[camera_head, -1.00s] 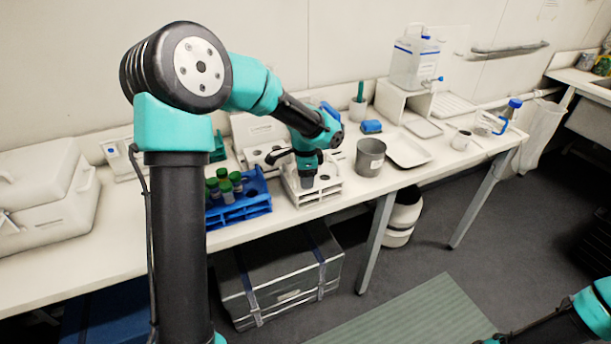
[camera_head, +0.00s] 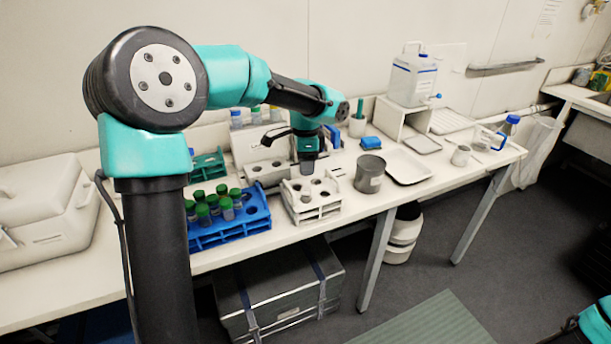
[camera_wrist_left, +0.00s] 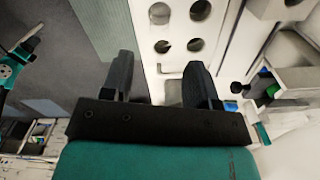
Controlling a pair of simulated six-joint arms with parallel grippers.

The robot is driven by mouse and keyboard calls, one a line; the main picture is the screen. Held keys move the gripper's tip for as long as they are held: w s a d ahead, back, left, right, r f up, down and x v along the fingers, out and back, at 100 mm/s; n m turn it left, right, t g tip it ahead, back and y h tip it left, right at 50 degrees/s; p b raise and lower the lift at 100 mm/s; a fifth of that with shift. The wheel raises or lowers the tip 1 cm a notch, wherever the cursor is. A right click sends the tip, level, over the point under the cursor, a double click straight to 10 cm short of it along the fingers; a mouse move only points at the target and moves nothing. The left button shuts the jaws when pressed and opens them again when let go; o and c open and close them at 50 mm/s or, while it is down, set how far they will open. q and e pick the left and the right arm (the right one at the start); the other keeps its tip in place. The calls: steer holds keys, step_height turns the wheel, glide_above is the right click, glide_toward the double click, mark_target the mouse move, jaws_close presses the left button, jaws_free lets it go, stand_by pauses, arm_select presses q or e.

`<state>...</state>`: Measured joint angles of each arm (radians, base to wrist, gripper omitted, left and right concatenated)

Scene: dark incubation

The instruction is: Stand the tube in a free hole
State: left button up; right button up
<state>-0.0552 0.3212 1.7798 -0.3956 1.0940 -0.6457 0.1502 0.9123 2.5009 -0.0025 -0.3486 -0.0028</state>
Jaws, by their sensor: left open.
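The white rack (camera_head: 322,215) with round holes stands on the bench. A small grey tube top (camera_head: 305,197) shows in its front-left hole and looks upright; its lower part is hidden. My left gripper (camera_head: 308,166) is above the rack's back edge, apart from the tube. In the left wrist view its two dark fingers (camera_wrist_left: 159,82) are spread. The rack's holes (camera_wrist_left: 195,45) show beyond the fingers there; one hole (camera_wrist_left: 160,13) has something pale in it, which I cannot identify surely. My right gripper is out of view.
A blue rack (camera_head: 232,234) with several green-capped tubes stands left of the white rack. A grey beaker (camera_head: 369,174) stands close on the right, beside a white tray (camera_head: 408,166). A white box (camera_head: 45,215) is at the far left.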

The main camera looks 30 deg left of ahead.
arm_select(q)
steer(key=shift+r, duration=0.65)
